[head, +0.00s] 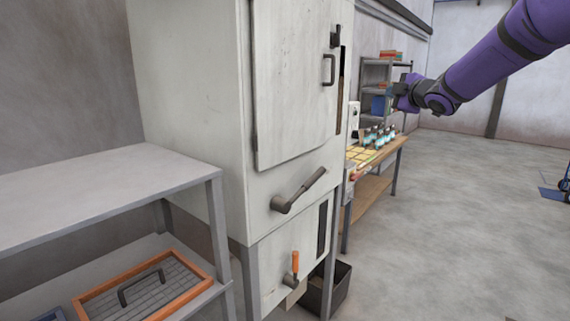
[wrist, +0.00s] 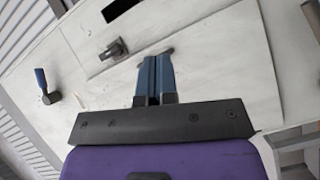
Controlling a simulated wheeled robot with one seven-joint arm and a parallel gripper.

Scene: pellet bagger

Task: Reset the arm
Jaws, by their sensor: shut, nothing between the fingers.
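My purple arm reaches in from the upper right in the head view, and my gripper (head: 397,92) is at its end, to the right of the tall pale cabinet. In the wrist view the blue fingers of my gripper (wrist: 155,60) are together with nothing between them. A pale surface fills most of the wrist view behind the fingers. The gap between fingertips and that surface is hard to judge.
The pale cabinet (head: 195,95) has a door, a grey lever (head: 298,191) and an orange-handled lever (head: 294,265). A metal shelf (head: 100,190) with an orange-framed tray (head: 145,290) stands left. A wooden bench (head: 385,152) stands behind. Open floor lies right.

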